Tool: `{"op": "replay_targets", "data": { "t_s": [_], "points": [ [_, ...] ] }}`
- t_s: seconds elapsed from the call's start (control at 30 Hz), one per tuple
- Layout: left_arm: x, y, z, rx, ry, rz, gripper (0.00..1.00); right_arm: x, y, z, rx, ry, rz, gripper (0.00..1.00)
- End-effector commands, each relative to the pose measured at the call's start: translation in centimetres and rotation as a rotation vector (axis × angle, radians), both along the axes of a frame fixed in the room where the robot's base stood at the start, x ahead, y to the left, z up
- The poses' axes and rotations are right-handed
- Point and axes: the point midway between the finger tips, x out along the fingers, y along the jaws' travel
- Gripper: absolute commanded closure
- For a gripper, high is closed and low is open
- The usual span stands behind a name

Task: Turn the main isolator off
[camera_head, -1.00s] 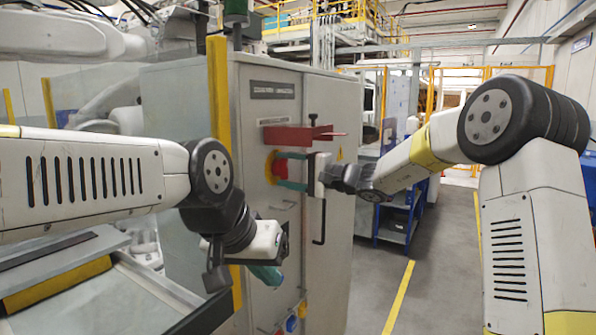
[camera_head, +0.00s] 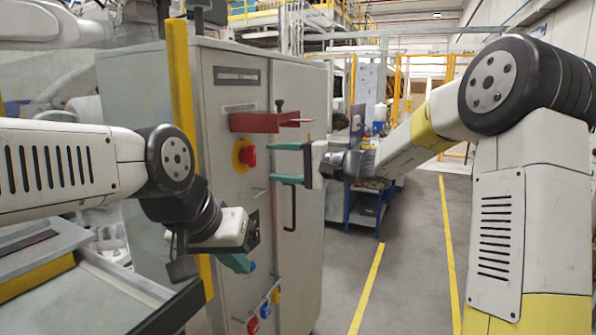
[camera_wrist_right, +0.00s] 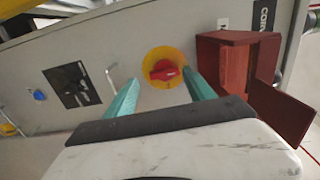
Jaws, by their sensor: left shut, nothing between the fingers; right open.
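The main isolator is a red knob (camera_head: 248,156) on a yellow round plate (camera_head: 239,146), on the front of a grey cabinet. In the right wrist view the red knob (camera_wrist_right: 163,71) sits on its yellow plate (camera_wrist_right: 153,55), beyond and between the fingertips, apart from them. My right gripper (camera_head: 271,163) is open and empty, just right of the knob in the head view; its teal fingers show in the wrist view (camera_wrist_right: 160,82).
A red box-like bracket (camera_head: 262,122) juts out above the knob and is close beside one right finger in the wrist view (camera_wrist_right: 222,62). A black door handle (camera_head: 290,208) is below the right gripper. Small coloured sockets (camera_head: 265,309) sit lower.

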Motion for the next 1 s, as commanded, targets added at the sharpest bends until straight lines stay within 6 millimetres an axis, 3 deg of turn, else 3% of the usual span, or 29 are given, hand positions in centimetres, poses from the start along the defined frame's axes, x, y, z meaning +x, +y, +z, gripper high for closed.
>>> {"op": "replay_targets", "data": {
  "t_s": [0.17, 0.27, 0.5, 0.73, 0.87, 1.0],
  "points": [
    [0.0, 0.0, 0.0, 0.0, 0.0, 0.0, 1.0, -7.5, -1.7, -0.4, -0.241, -0.038, 0.088, 0.37],
    [0.0, 0.0, 0.0, 0.0, 0.0, 0.0, 1.0, -12.7, -4.3, -1.9, -0.439, -0.059, 0.12, 0.37],
    [0.0, 0.0, 0.0, 0.0, 0.0, 0.0, 1.0, -22.4, -13.9, -6.2, -0.904, -0.122, 0.08, 0.37],
    [0.0, 0.0, 0.0, 0.0, 0.0, 0.0, 1.0, -27.5, -22.6, -8.9, -1.232, -0.196, -0.043, 0.37],
    [0.0, 0.0, 0.0, 0.0, 0.0, 0.0, 1.0, -28.6, -25.1, -9.4, -1.319, -0.222, -0.091, 0.37],
    [0.0, 0.0, 0.0, 0.0, 0.0, 0.0, 1.0, -28.9, -26.0, -9.6, -1.35, -0.23, -0.105, 0.37]
  ]
}}
